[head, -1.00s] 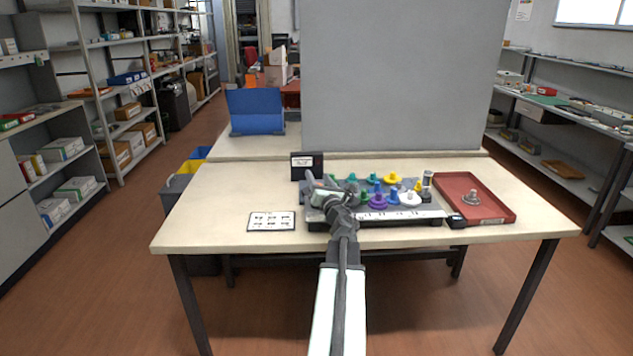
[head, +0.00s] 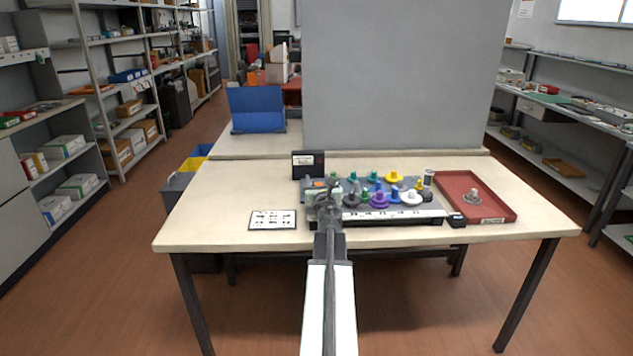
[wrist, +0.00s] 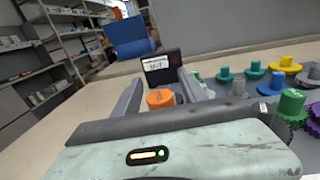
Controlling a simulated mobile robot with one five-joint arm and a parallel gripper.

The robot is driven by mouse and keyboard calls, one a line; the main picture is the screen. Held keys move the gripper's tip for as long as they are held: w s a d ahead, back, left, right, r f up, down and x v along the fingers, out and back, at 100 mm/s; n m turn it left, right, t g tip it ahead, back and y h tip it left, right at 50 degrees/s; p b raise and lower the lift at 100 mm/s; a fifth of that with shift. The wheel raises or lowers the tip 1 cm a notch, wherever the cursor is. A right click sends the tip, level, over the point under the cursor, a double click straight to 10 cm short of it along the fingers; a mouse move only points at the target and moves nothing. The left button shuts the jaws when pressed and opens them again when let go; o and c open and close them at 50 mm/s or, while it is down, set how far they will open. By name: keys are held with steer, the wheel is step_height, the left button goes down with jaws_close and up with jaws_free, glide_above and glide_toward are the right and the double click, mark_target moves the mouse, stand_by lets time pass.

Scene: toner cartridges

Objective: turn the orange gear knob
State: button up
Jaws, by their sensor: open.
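The orange gear knob (wrist: 161,98) shows in the wrist view between the two fingers of my gripper (wrist: 160,88). Its top bears a dark mark. The fingers are open, one on each side of it, and I cannot tell whether either touches it. In the head view a small bit of orange (head: 318,183) shows just behind my gripper (head: 326,195), at the left end of the grey gear board (head: 420,214). My gripper and wrist hide most of that end.
Several coloured gear knobs, such as a yellow one (head: 393,178) and a white one (head: 411,198), stand to the right. A red tray (head: 490,207) holds a grey part. A small dark display (head: 307,164) stands behind. A printed card (head: 272,219) lies left on the table.

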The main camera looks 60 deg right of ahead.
steer(key=shift+w+d, duration=0.1)
steer(key=shift+c, duration=0.2)
jaws_close()
steer(key=n+t+y, duration=0.2)
steer(key=y, duration=0.1)
steer(key=shift+w+n+t, duration=0.2)
steer(key=shift+n+t, duration=0.1)
steer(key=shift+t, duration=0.1)
steer(key=shift+w+a+n+t+y, duration=0.1)
steer(key=shift+a+n+t+y, duration=0.15)
steer(key=shift+n+t+y, duration=0.35)
steer(key=shift+w+a+n+t+y, duration=0.15)
steer(key=shift+n+y, duration=0.25)
steer(key=shift+y, duration=0.4)
steer(key=shift+o, duration=0.2)
jaws_free()
steer(key=shift+a, duration=0.1)
steer(key=shift+s, duration=0.1)
